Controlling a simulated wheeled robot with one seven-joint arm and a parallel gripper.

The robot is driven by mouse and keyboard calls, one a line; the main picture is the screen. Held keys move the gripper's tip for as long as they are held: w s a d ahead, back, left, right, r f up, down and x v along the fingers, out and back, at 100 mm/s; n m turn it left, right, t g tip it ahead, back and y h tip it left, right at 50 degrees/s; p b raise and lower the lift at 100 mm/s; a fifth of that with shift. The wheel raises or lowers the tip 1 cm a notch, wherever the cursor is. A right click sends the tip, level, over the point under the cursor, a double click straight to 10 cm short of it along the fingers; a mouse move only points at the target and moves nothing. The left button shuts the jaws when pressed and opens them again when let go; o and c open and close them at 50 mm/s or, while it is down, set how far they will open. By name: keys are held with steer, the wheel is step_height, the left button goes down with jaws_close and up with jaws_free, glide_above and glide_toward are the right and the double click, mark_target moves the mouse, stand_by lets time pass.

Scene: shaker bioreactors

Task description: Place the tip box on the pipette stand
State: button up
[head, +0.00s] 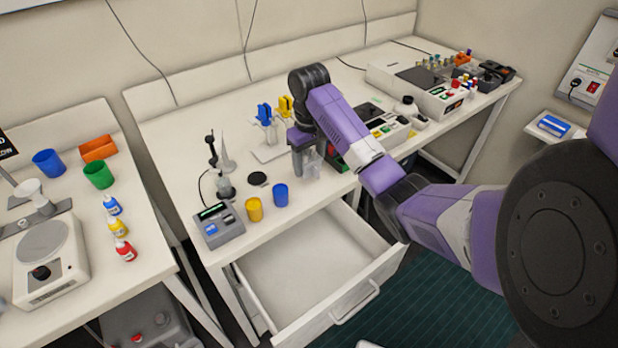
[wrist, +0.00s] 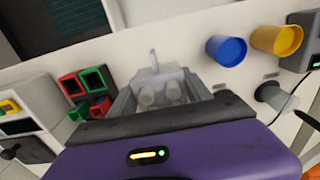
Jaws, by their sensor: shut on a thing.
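My gripper (head: 305,160) is low over the front of the middle bench, pointing down. In the wrist view its fingers (wrist: 162,86) are closed on a pale grey, partly see-through thing, which looks like the tip box (wrist: 160,97). Two round shapes and a small upright tab show on it. In the head view the clear box (head: 313,167) is partly hidden by the gripper; whether it touches the bench is unclear. A white stand with blue and yellow topped tools, seemingly the pipette stand (head: 268,153), is just behind and left of my gripper.
A blue cup (head: 281,195) and yellow cup (head: 255,209) stand left of the gripper, at the bench front. Red and green open boxes (wrist: 85,85) are close on its other side. An open, empty drawer (head: 310,262) juts out below.

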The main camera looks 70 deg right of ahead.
mark_target(309, 170)
steer(key=shift+f, duration=2.1)
steer(key=shift+f, duration=0.2)
steer(key=o, duration=1.4)
